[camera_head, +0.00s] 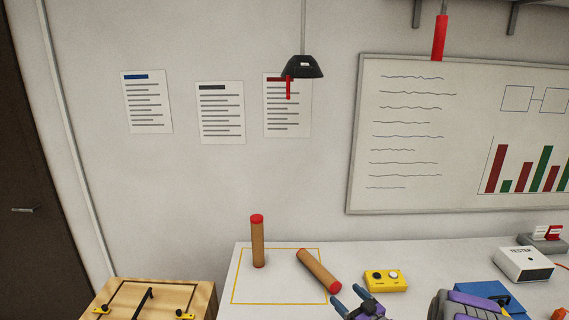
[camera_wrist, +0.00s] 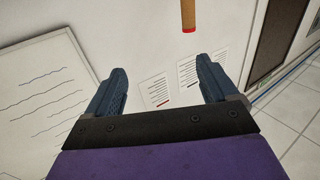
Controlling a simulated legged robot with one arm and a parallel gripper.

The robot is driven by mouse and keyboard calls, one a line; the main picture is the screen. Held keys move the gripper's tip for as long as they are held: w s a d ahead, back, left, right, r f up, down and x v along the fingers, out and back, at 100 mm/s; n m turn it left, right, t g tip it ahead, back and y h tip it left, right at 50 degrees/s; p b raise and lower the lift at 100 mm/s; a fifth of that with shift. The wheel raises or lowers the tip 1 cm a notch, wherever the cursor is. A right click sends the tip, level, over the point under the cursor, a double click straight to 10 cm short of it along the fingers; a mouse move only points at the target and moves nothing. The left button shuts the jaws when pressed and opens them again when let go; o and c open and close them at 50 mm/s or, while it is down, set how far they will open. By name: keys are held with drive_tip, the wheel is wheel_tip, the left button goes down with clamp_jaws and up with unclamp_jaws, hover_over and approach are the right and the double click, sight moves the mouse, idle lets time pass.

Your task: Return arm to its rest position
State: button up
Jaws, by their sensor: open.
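My gripper (camera_head: 352,298) shows at the bottom of the head view, right of centre, with its two blue-grey fingers apart. In the wrist view my gripper (camera_wrist: 162,72) is open, with nothing between its fingers but the wall and papers behind. Purple parts of my arm show at the lower right of the head view. A tan cylinder with a red top (camera_head: 257,243) stands upright inside the yellow outline on the white table (camera_head: 245,310). A second tan cylinder (camera_head: 317,270) lies on its side, its red end close to my gripper in the picture.
A yellow button box (camera_head: 385,281) lies right of the lying cylinder. A blue case (camera_head: 490,297) and a white tester (camera_head: 523,264) are farther right. A wooden box (camera_head: 190,295) stands left of the table. A black lamp (camera_head: 303,67) hangs above, before the wall.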

drive_tip(key=s+d+r+m+g+h, duration=0.2)
drive_tip(key=d+r+g+h, duration=0.2)
drive_tip(key=d+r+h, duration=0.25)
drive_tip(key=s+r+m+g+h, duration=0.1)
drive_tip(key=s+r+g+h, duration=0.25)
drive_tip(key=s, duration=0.35)
drive_tip(key=s+a+r+m+g, duration=0.1)
drive_tip(key=s+a+r+g, duration=0.1)
drive_tip(key=s, duration=1.1)
drive_tip(key=s+a+r+m+g, duration=0.1)
drive_tip(key=s+a+g, duration=0.3)
drive_tip(key=s, duration=0.9)
drive_tip(key=s+a+r+m+g+y, duration=0.1)
drive_tip(key=s+a+r+g, duration=0.2)
drive_tip(key=s, duration=1.1)
drive_tip(key=shift+a+r+g, duration=0.2)
drive_tip(key=shift+a+g, duration=0.15)
drive_tip(key=shift+a, duration=0.85)
drive_tip(key=shift+a, duration=0.1)
